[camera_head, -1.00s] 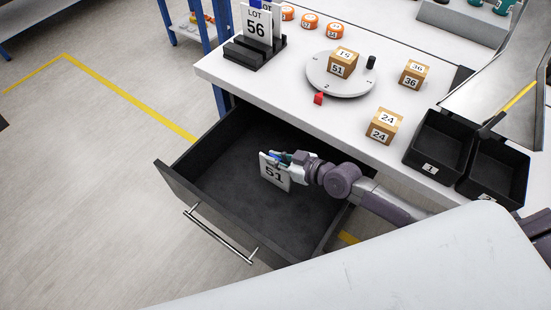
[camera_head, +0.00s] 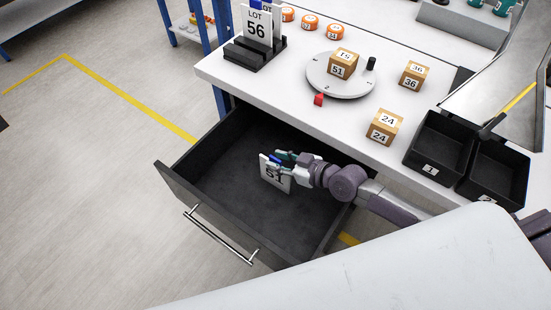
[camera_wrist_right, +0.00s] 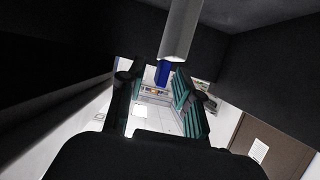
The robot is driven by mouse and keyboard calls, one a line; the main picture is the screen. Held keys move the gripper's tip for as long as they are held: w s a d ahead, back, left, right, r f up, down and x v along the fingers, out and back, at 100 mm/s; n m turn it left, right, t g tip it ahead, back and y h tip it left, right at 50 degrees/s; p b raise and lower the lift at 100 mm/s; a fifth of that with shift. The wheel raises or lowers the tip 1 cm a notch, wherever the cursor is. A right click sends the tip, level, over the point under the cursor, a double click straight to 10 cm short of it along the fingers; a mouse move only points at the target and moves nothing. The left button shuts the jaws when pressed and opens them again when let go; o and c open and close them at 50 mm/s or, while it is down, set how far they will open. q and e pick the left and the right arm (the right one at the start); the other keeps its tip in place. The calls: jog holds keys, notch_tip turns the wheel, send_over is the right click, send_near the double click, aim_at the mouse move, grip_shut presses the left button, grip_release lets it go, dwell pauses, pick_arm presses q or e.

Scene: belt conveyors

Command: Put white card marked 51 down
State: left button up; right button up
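The white card marked 51 (camera_head: 268,178) stands roughly upright inside the open dark drawer (camera_head: 225,180), its lower edge at or near the drawer floor. My right gripper (camera_head: 284,160) is at the card's upper part and hides some of its face. In the right wrist view my right gripper's teal-padded fingers (camera_wrist_right: 160,98) are spread apart, with the card's blue tab (camera_wrist_right: 163,73) between them and gaps beside it. I cannot tell whether a finger touches the card. My left gripper is in neither view.
The drawer's front has a metal handle (camera_head: 220,234). On the white worktop (camera_head: 280,92) are a LOT 56 card (camera_head: 257,28) in a black stand, a round turntable (camera_head: 325,85) with a box marked 51, more boxes and black bins (camera_head: 437,145). The drawer floor around the card is clear.

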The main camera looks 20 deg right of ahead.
jog(key=v, duration=0.6)
jog(key=shift+s, duration=0.1)
jog(key=shift+r, duration=0.1)
